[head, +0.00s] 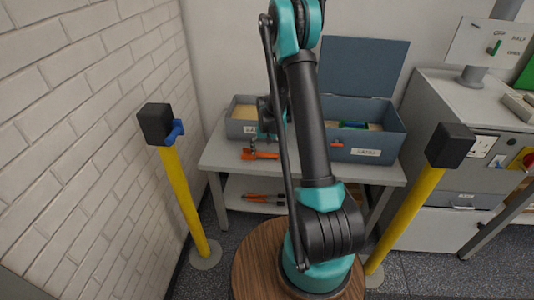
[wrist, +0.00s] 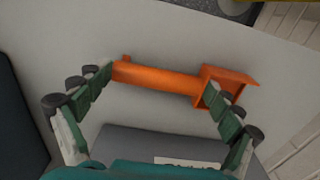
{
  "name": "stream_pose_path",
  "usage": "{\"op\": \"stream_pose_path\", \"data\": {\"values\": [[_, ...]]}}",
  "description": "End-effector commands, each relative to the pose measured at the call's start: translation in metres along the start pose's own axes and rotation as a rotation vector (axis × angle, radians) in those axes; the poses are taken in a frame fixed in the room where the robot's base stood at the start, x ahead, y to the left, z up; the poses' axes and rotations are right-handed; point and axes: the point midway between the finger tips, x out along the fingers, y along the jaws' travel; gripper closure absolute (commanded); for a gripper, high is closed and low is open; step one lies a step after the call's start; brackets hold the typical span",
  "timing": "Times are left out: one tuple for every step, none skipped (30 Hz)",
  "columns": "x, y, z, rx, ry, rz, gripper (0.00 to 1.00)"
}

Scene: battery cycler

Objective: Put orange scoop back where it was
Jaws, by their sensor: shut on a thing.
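The orange scoop (wrist: 160,80) lies crosswise in the wrist view, with its handle to the left and its square pan (wrist: 228,82) to the right. My gripper (wrist: 163,86) has one finger at the handle's left end and the other against the pan, so it is shut on the scoop along its length. In the head view the scoop (head: 262,155) shows at the left front of the grey table (head: 225,156), before a small labelled bin. My gripper there is partly hidden by my arm. Whether the scoop touches the tabletop I cannot tell.
The small grey bin (head: 238,128) with tan contents stands behind the scoop. An open blue-grey box (head: 375,146) with its lid up stands to the right. Orange-handled tools (head: 262,198) lie on the lower shelf. Yellow posts (head: 183,200) and (head: 405,215) flank the table; a brick wall is left.

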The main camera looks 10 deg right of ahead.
Motion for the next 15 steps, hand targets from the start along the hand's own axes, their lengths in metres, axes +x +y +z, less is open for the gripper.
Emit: {"op": "stream_pose_path", "data": {"values": [[0.0, 0.0, 0.0001, 0.0, 0.0, 0.0, 0.48], [-0.0002, 0.0, 0.0001, 0.0, 0.0, 0.0, 0.48], [-0.0003, 0.0, 0.0001, 0.0, 0.0, 0.0, 0.48], [-0.0003, 0.0001, 0.0002, 0.0, 0.0, 0.0, 0.48], [-0.0003, 0.0001, 0.0001, 0.0, 0.0, 0.0, 0.48], [0.0001, 0.0, 0.0001, 0.0, 0.0, 0.0, 0.48], [0.0008, 0.0, 0.0001, 0.0, 0.0, 0.0, 0.48], [0.0016, 0.0, 0.0001, 0.0, 0.0, 0.0, 0.48], [0.0028, 0.0, 0.0, 0.0, 0.0, 0.0, 0.48], [0.0023, 0.0, 0.0001, 0.0, 0.0, 0.0, 0.04], [0.0022, 0.0, 0.0001, 0.0, 0.0, 0.0, 0.0], [0.0022, 0.0, 0.0001, 0.0, 0.0, 0.0, 0.0], [0.0021, 0.0, 0.0001, 0.0, 0.0, 0.0, 0.0], [0.0021, 0.0, 0.0001, 0.0, 0.0, 0.0, 0.0], [0.0021, 0.0, 0.0001, 0.0, 0.0, 0.0, 0.0]]}}
